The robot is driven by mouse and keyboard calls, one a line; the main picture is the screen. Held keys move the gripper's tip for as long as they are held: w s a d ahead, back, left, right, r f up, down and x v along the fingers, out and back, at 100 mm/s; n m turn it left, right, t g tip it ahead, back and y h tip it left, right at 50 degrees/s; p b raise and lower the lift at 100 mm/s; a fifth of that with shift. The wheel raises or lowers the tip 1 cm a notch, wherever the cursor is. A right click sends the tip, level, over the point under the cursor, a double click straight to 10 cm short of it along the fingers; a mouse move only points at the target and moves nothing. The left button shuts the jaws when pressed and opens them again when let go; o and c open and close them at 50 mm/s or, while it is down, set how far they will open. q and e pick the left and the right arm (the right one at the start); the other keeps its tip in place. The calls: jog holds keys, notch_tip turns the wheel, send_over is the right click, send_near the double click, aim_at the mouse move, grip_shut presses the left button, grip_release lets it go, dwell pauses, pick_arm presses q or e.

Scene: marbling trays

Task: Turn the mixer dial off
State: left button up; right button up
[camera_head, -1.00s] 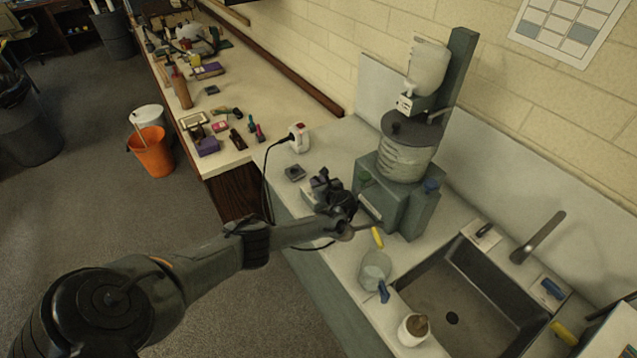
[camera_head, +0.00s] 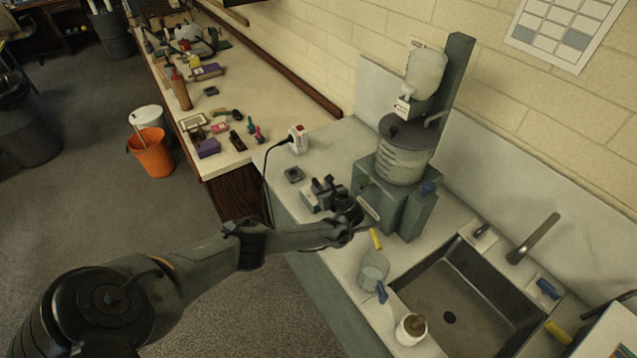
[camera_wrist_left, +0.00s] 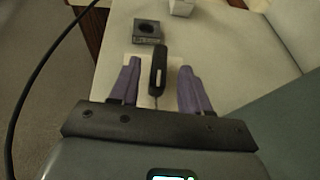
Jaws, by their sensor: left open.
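The mixer (camera_head: 385,200) is a grey-green machine on the counter, with a clear ribbed vessel (camera_head: 400,163). It has a blue knob (camera_head: 428,188) at its right and a green knob (camera_head: 362,181) at its front left. I cannot tell which is the dial. My left gripper (camera_head: 328,186) is just left of the mixer, apart from both knobs. In the left wrist view its purple fingers (camera_wrist_left: 158,70) are open, with a dark elongated item (camera_wrist_left: 158,62) showing between them. Whether they touch it is unclear. My right gripper is not in view.
A small dark square block (camera_head: 294,174) and a white socket box (camera_head: 298,139) with a black cable sit behind my left gripper.

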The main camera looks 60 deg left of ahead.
pick_arm(q)
jog(key=p+v, duration=0.2)
jog(key=v, duration=0.4)
jog(key=shift+d, duration=0.25)
jog(key=shift+r, duration=0.1)
